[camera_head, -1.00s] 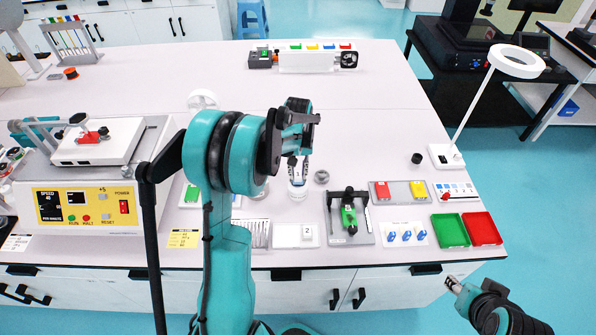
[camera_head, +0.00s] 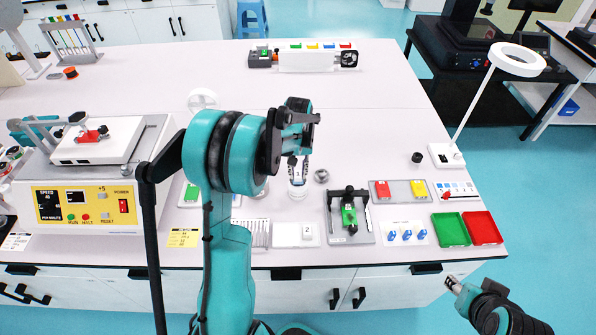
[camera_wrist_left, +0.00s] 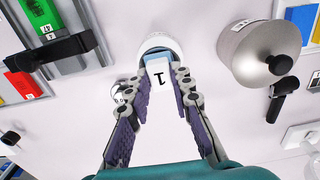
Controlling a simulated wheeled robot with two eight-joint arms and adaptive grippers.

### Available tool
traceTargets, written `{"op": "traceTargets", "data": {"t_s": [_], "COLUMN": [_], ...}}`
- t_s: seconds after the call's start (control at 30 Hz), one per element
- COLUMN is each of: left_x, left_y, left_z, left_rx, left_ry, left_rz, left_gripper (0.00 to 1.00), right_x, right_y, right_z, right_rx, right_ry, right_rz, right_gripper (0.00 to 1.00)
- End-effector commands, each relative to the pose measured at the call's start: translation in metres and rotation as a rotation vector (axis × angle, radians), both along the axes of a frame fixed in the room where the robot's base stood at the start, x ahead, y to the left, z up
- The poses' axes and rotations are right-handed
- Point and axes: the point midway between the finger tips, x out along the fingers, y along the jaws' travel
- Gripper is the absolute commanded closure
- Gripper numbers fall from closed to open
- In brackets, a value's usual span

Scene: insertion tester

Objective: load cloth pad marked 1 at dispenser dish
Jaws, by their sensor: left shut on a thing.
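The cloth pad marked 1 is a white block in the left wrist view (camera_wrist_left: 160,84); it also shows small in the head view (camera_head: 297,174). My left gripper (camera_head: 298,166) is shut on it, with the two purple-padded fingers (camera_wrist_left: 161,92) on either side. A round white dish with a light blue inside, seemingly the dispenser dish (camera_wrist_left: 157,42), lies directly at the pad's far end in the wrist view. The dish shows below the gripper in the head view (camera_head: 297,191). I cannot tell whether pad and dish touch. My right gripper (camera_head: 455,284) is low at the right, its jaws unclear.
A pad marked 2 (camera_head: 307,232) sits on a white tray in front. A black-framed fixture with a green block (camera_head: 349,216) stands right of it.

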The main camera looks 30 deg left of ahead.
Motion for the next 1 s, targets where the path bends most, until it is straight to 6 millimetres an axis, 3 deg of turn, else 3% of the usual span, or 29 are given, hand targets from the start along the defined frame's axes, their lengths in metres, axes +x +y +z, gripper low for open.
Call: {"op": "traceTargets", "data": {"t_s": [0.43, 1.0], "left_x": [-0.001, 0.0], "left_y": [0.0, 0.0], "left_z": [0.003, 0.05], "left_rx": [-0.001, -0.001], "left_ry": [0.001, 0.001], "left_rz": [0.0, 0.0], "left_gripper": [1.0, 1.0], "right_x": [0.0, 0.0], "right_y": [0.0, 0.0], "right_z": [0.002, 0.035], "right_rx": [0.0, 0.0], "right_ry": [0.0, 0.0], "right_rz": [0.0, 0.0], "right_gripper": [0.6, 0.6]}}
